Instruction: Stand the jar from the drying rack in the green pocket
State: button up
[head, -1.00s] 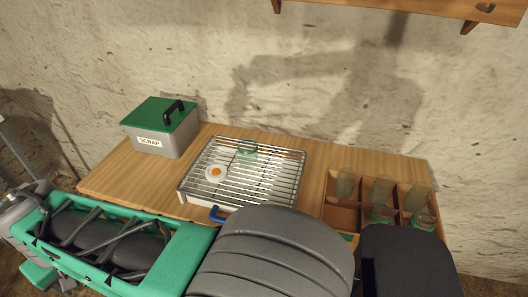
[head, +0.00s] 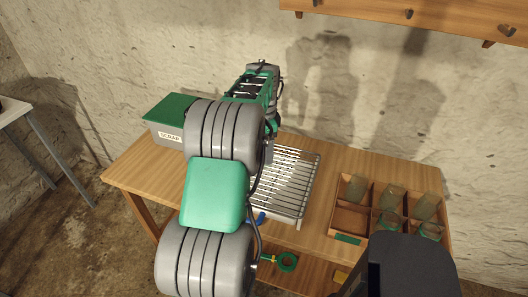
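The wire drying rack (head: 290,185) stands mid-table. My arm covers its left part, where the jar stood earlier, so the jar is hidden now. The wooden crate (head: 333,220) at the right has two rows of pockets. Its front left pocket (head: 350,219) looks empty and has a green label (head: 347,239) on the wall below it. My gripper (head: 269,152) points down over the back left of the rack. It is mostly behind my arm, and its fingers and any hold are not clear.
A grey scrap box (head: 168,135) with a green lid stands at the back left. A blue handle (head: 257,218) shows at the rack's front. A wall shelf (head: 400,18) hangs above. Bare table (head: 325,195) lies between rack and crate.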

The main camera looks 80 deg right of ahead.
jog(key=shift+w+d+f, duration=0.1)
jog(key=shift+w+f, duration=0.1)
jog(key=shift+f, duration=1.55)
jog(key=shift+r, duration=0.1)
jog(key=c, duration=1.8)
